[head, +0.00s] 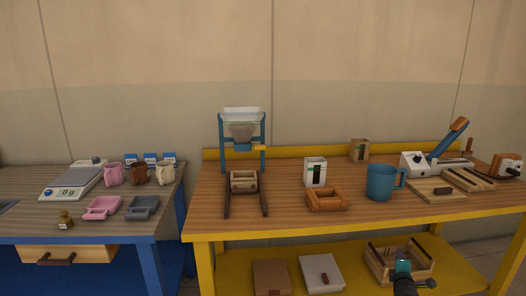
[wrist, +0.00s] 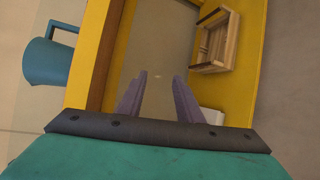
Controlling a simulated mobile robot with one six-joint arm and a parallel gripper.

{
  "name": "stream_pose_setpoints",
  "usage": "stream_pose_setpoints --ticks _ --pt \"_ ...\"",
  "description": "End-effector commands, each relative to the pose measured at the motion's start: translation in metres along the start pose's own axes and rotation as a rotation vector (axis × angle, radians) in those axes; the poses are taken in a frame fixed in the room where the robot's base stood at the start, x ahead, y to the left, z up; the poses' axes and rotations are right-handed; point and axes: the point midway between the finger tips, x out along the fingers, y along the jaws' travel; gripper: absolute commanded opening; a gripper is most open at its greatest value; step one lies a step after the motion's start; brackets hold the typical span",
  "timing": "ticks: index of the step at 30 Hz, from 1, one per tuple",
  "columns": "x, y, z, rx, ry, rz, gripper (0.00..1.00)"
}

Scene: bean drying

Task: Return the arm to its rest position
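My gripper (head: 418,281) shows at the lower right of the head view, in front of the yellow table's lower shelf. In the wrist view my gripper (wrist: 160,92) has its two grey fingers apart with nothing between them. The fingers point toward the yellow table frame and the lower shelf. The rest position itself is not marked in either view.
A wooden crate (head: 423,265) lies on the yellow lower shelf (head: 240,262), close to my gripper. The yellow-edged table (head: 270,220) above carries a blue mug (head: 380,183), a hopper stand (head: 241,132) and wooden trays. A blue-framed table (head: 150,225) stands at left.

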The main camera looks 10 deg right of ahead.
Motion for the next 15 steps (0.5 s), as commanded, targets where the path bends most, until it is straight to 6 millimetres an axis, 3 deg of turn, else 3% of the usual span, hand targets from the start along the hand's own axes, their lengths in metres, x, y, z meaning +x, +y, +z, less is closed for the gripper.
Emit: stream_pose_setpoints --ticks 1,8,15 --pt "-0.004 -0.018 -0.018 0.056 -0.004 -0.047 0.33" --pt "-0.032 -0.105 -0.085 0.302 -0.063 -0.279 0.33" --pt "-0.085 -0.192 -0.149 0.504 -0.148 -0.53 0.33"
